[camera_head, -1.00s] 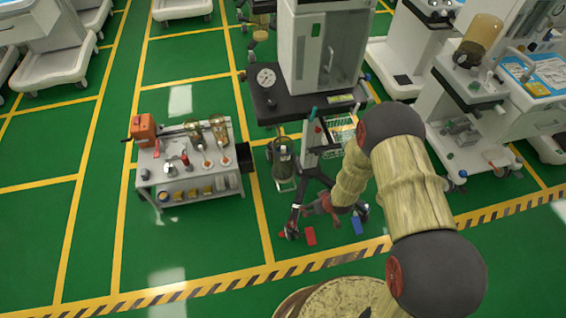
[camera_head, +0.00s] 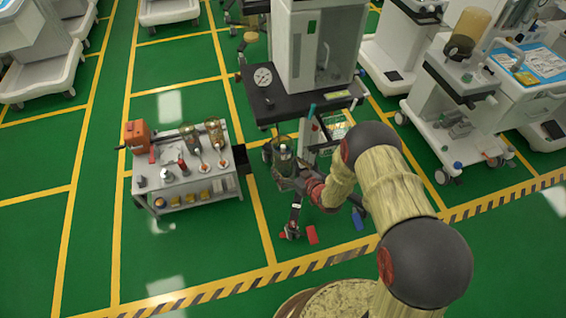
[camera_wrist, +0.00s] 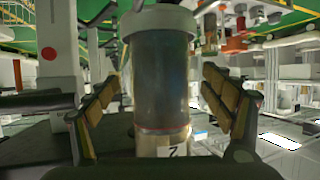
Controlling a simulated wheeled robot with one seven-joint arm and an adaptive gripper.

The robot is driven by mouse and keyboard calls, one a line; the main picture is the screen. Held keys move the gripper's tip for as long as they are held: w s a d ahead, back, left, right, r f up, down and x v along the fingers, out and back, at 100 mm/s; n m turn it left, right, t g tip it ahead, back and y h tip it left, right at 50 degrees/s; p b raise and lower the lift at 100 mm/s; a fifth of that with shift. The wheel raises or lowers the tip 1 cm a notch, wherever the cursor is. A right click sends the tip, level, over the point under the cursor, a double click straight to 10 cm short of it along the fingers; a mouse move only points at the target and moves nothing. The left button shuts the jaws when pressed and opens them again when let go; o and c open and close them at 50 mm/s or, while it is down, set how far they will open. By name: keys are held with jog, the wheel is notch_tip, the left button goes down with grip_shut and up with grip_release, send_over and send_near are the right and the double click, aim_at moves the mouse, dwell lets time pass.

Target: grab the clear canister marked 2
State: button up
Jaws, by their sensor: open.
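A clear, dark-tinted canister (camera_wrist: 160,75) with a pale collar fills the middle of the wrist view. A white label (camera_wrist: 172,152) on it bears a dark figure, partly cut off, which I cannot read surely. My gripper (camera_wrist: 158,95) is open, with one padded finger on each side of the canister and gaps showing between. In the head view the canister (camera_head: 283,147) hangs on the cart's lower left side, and my gripper (camera_head: 292,181) is at its lower part, which it partly hides.
The anaesthesia cart (camera_head: 300,102) with its black shelf stands above and behind. A low grey table (camera_head: 150,182) with jars and an orange box is to the left. Red (camera_head: 312,235) and blue (camera_head: 357,218) pieces lie low near the cart's base. Green floor is clear in front.

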jog(key=b+x, duration=0.1)
jog(key=x, duration=0.3)
jog(key=shift+f, duration=0.15)
jog(key=shift+s+d, duration=0.1)
jog(key=shift+c, duration=1.3)
jog(key=c, duration=1.3)
